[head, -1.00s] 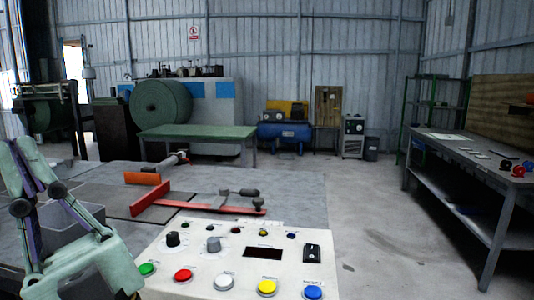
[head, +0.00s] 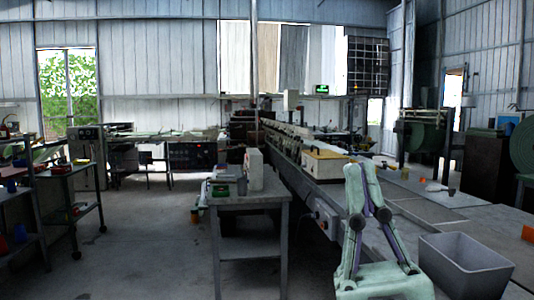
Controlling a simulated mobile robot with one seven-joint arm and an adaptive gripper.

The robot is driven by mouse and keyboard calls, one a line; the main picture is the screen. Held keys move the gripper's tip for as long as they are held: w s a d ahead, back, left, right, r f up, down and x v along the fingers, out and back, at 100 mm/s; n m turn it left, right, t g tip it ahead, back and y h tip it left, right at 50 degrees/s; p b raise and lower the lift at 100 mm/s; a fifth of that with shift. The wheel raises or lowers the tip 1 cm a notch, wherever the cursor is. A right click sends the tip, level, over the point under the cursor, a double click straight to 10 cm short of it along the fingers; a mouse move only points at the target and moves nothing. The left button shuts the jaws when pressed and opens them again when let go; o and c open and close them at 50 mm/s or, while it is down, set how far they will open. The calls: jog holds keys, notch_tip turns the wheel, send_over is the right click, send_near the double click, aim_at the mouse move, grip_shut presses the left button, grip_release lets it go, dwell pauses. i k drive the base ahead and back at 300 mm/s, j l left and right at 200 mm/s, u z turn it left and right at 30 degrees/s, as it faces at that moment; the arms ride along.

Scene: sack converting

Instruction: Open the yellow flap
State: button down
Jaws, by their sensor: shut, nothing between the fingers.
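A yellow flap (head: 325,164) lies as the lid of a pale box on the long machine line, right of centre. It looks down and closed, though it is small in view. My gripper (head: 361,174) is pale green with dark and purple links. It points up in the right foreground with its fingers together and empty. It is much nearer to me than the flap and appears just right of and below it in the picture. The gripper is clear of the flap.
A grey bin (head: 466,266) stands on the bench at right. A small grey table (head: 250,203) with a few devices stands left of the machine line. A dark cart (head: 75,185) is farther left. The floor (head: 150,240) between cart and table is clear.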

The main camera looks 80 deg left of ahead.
aim_at(318, 155)
jog(key=u, duration=1.95)
jog(key=i+j+z, duration=0.2)
jog(key=z, duration=0.3)
jog(key=i+j+z, duration=0.2)
jog(key=z, duration=0.25)
jog(key=i+j+z, duration=0.1)
jog(key=j, duration=0.3)
jog(key=i+j+z, duration=0.15)
jog(key=j, duration=0.3)
jog(key=i+j+z, duration=0.1)
jog(key=j, duration=0.35)
jog(key=i+j, duration=0.1)
jog(key=j, duration=0.3)
jog(key=i+j, duration=0.15)
jog(key=j, duration=0.25)
jog(key=i+j+z, duration=0.1)
jog(key=j, duration=0.3)
jog(key=i+j, duration=0.2)
jog(key=i, duration=0.2)
jog(key=i+j, duration=0.45)
jog(key=i, duration=0.3)
